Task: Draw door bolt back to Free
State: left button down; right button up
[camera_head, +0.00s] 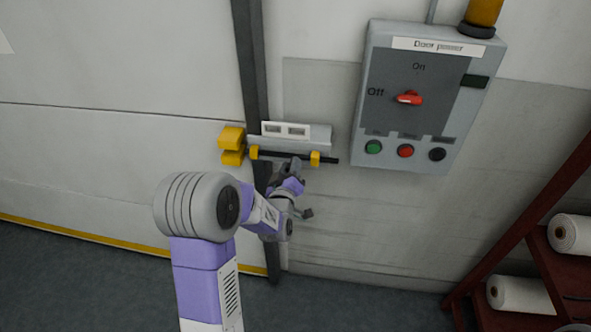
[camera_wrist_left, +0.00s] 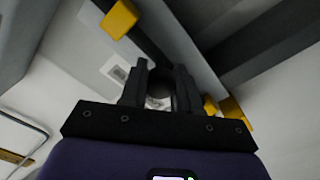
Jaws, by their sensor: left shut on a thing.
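The door bolt (camera_head: 328,160) is a dark rod running through yellow guides on a grey plate (camera_head: 318,138) on the wall. Its right end sticks out past the right guide (camera_head: 315,158). A yellow keeper (camera_head: 231,146) sits to the left, across the dark door-edge strip. I cannot tell whether the rod's left end is inside it. A white label plate (camera_head: 285,130) is above the rod, its words too small to read. My left gripper (camera_head: 294,168) is just below the rod. In the left wrist view its fingers (camera_wrist_left: 161,84) are closed around a dark round bolt handle (camera_wrist_left: 160,78). My right gripper is out of view.
The grey Door power box (camera_head: 425,95), with a red switch (camera_head: 409,97) and several buttons, is on the wall to the upper right. A dark red rack (camera_head: 530,235) with white rolls (camera_head: 520,295) stands at lower right. The wall between bolt and rack is clear.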

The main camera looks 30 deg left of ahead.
pick_arm(q)
jog(key=shift+d, duration=0.2)
jog(key=c, duration=0.8)
grip_release()
jog(key=shift+w+d, duration=0.1)
jog(key=v, duration=0.7)
jog(key=shift+s, duration=0.3)
